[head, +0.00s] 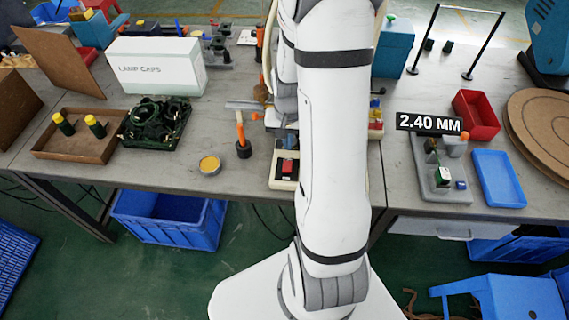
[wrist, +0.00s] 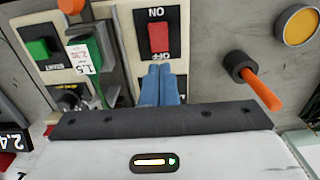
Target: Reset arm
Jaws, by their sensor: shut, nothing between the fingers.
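My arm (head: 335,150) rises from its base through the middle of the head view and hides part of the bench behind it. My gripper is hidden in the head view. In the wrist view, my gripper (wrist: 162,72) shows blue fingers pressed together, with nothing between them. The fingertips appear just below a red rocker switch (wrist: 159,38) marked ON and OFF on a cream panel. I cannot tell whether they touch it. The switch also shows in the head view (head: 288,167), left of my arm.
An orange-handled tool (head: 241,135) stands in a black holder beside a yellow-topped tin (head: 209,165). A blue tray (head: 498,178) and red bin (head: 476,115) are right. Bare bench lies around the tin.

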